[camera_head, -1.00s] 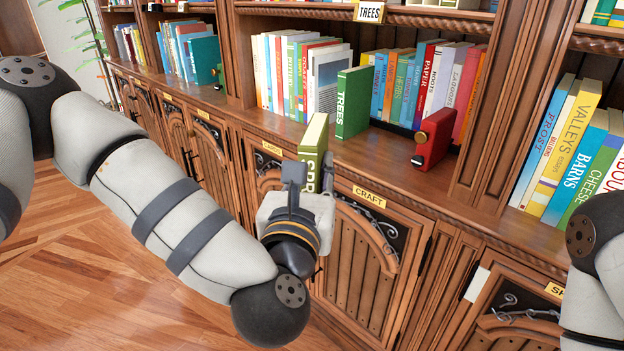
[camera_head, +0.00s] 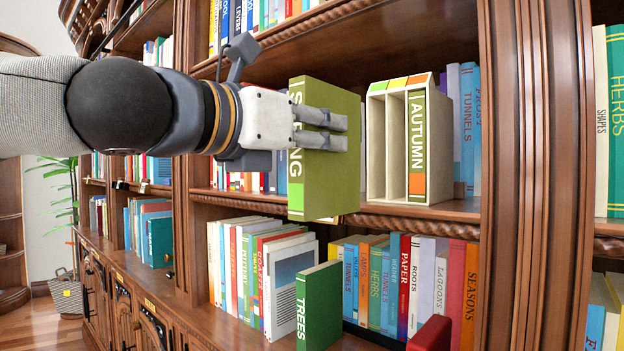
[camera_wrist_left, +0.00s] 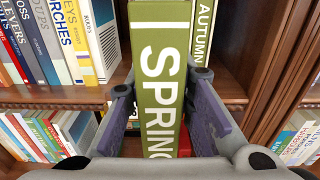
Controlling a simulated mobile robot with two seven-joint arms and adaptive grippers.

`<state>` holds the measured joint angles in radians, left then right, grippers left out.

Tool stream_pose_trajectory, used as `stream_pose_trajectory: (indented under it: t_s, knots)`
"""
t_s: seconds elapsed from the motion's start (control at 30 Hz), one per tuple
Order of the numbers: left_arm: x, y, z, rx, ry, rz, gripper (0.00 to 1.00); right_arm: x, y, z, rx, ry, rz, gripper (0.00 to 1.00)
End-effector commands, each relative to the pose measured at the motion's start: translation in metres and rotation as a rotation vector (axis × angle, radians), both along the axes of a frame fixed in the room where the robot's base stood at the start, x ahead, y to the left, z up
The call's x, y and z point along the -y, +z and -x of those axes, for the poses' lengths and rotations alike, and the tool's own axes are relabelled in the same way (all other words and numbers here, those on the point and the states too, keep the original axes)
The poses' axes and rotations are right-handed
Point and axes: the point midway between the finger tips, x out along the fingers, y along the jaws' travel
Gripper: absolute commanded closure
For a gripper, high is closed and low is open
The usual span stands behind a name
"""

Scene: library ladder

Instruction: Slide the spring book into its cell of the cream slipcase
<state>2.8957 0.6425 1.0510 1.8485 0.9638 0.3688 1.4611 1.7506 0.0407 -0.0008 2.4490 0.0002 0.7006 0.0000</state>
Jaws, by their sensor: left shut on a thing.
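The green spring book (camera_head: 335,175) stands upright in my left gripper (camera_head: 338,132), in front of the shelf. The fingers are shut on it from its sides, and its spine faces the left wrist camera, where the book (camera_wrist_left: 158,70) fills the middle. The cream slipcase (camera_head: 375,150) stands on the middle shelf just right of and behind the book. It has narrow cells; the autumn book (camera_head: 416,145) sits in the rightmost one, and the cells left of it look empty. In the left wrist view the autumn book (camera_wrist_left: 204,30) shows right of the spring book. My right gripper is not in view.
The shelf board (camera_head: 440,209) has an edge in front of the slipcase. A carved wooden post (camera_head: 510,150) stands to the right. Below, a green trees book (camera_head: 318,305) and a red object (camera_head: 430,335) stand forward of a row of books.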

Motion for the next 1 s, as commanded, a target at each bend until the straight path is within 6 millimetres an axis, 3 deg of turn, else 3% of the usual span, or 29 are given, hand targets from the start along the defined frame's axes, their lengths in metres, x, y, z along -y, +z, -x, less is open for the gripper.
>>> stream_pose_trajectory:
  t_s: [0.53,1.0]
  knots:
    - [-0.001,0.011,0.005,0.011,-0.016,0.009,1.0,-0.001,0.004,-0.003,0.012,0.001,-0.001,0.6]
    - [0.029,0.008,-0.038,0.007,-0.015,0.007,1.0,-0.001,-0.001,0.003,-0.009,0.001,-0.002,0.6]
